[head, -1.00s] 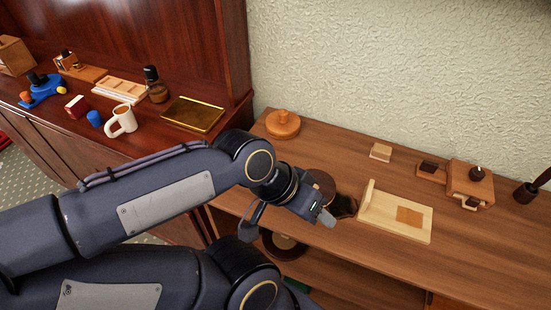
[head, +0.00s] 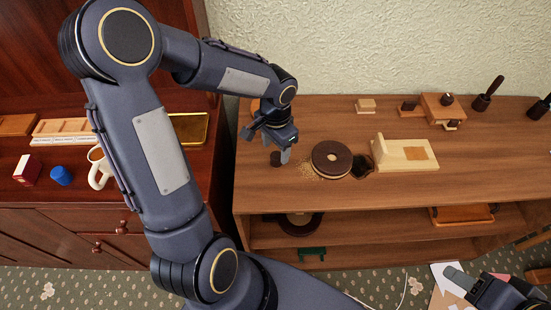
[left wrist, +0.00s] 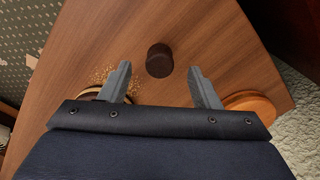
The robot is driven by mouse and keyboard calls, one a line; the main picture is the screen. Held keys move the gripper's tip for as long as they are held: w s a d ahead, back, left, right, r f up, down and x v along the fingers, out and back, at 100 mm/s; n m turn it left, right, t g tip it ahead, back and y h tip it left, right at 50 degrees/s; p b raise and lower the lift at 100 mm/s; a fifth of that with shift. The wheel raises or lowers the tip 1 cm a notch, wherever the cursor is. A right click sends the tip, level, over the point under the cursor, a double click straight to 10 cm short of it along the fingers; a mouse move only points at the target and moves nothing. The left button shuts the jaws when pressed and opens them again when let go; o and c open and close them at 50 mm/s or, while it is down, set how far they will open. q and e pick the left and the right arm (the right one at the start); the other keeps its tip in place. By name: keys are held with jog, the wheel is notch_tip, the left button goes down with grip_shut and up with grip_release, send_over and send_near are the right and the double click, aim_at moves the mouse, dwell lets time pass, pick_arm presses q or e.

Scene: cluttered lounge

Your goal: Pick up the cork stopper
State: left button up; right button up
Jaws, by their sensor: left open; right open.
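A small dark brown cylinder (head: 276,158), which looks like the cork stopper, stands near the left end of the wooden shelf top. In the left wrist view the same dark cylinder (left wrist: 159,60) stands upright, just beyond the fingertips and centred between them. My left gripper (head: 268,145) is open and empty, above and close beside the cylinder. I cannot tell its exact height over the wood. My right gripper (head: 482,285) is open, low at the bottom right, far from the cylinder and partly cut off by the frame.
Right of the cylinder are pale crumbs (head: 310,171), a round dark disc (head: 322,156), a black irregular patch (head: 362,167) and a light wooden board (head: 392,158). A round orange-brown wooden piece (left wrist: 250,103) lies near my left gripper. The shelf's front strip is clear.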

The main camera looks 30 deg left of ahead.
aim_at(276, 156)
pick_arm(q)
notch_tip(276, 156, down, 6)
jog(key=c, duration=1.1)
jog(key=shift+o, duration=0.2)
pick_arm(e)
jog(key=shift+w+d+r, duration=0.1)
pick_arm(q)
jog(key=shift+r, duration=0.15)
